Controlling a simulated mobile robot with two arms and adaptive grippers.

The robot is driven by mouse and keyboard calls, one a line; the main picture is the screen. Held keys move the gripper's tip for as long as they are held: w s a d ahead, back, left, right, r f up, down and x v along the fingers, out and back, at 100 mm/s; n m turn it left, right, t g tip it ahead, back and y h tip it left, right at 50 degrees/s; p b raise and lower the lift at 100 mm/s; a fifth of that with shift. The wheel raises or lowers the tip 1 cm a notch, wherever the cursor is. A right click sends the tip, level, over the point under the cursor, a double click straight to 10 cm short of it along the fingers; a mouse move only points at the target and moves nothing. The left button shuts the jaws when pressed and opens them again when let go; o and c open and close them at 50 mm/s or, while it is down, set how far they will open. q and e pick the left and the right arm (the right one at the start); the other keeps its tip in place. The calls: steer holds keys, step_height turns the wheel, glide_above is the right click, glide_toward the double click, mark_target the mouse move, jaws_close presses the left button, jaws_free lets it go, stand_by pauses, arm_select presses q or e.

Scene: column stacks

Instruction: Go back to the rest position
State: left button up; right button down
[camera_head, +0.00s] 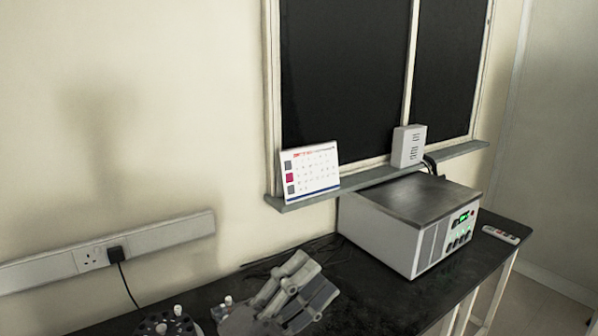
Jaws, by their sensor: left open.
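My left gripper (297,292) shows at the bottom middle of the head view, over the dark bench top. Its grey fingers point up and to the right, and it is open. I see nothing between the fingers. The wrist and arm behind it are cut off by the lower edge. My right gripper is not in view.
A grey boxy instrument (415,225) with a green display stands on the black bench (375,300) at the right. A remote (501,235) lies beside it. A round rack (168,324) is at the lower left. A calendar (311,172) stands on the window sill.

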arm_select(q)
steer(key=w+a+f+n+t+y, duration=0.25)
steer(key=a+f+n+y, duration=0.25)
steer(key=a+n+y, duration=0.3)
steer(key=w+a+f+n+t+y, duration=0.2)
steer(key=a+f+n+t+y, duration=0.3)
steer(key=n+y, duration=0.4)
steer(key=s+a+f+n+g+y, duration=0.45)
steer(key=a+f+n+g, duration=0.3)
steer(key=f, duration=0.45)
steer(key=s+a+f+n+g+h, duration=0.1)
steer(key=s+f+g, duration=0.5)
steer(key=s, duration=0.5)
steer(key=s+f+n+g+h, duration=0.1)
steer(key=s+f+g, duration=0.3)
steer(key=s+f, duration=0.5)
step_height(320, 180, down, 25)
steer(key=s+g, duration=0.1)
steer(key=s, duration=0.2)
steer(key=s+a+f+g, duration=0.1)
steer(key=s+a+f, duration=0.2)
steer(key=s+f, duration=1.3)
steer(key=shift+s+a+f+m, duration=0.15)
steer(key=shift+s+f+m, duration=0.25)
steer(key=shift+s+m, duration=0.1)
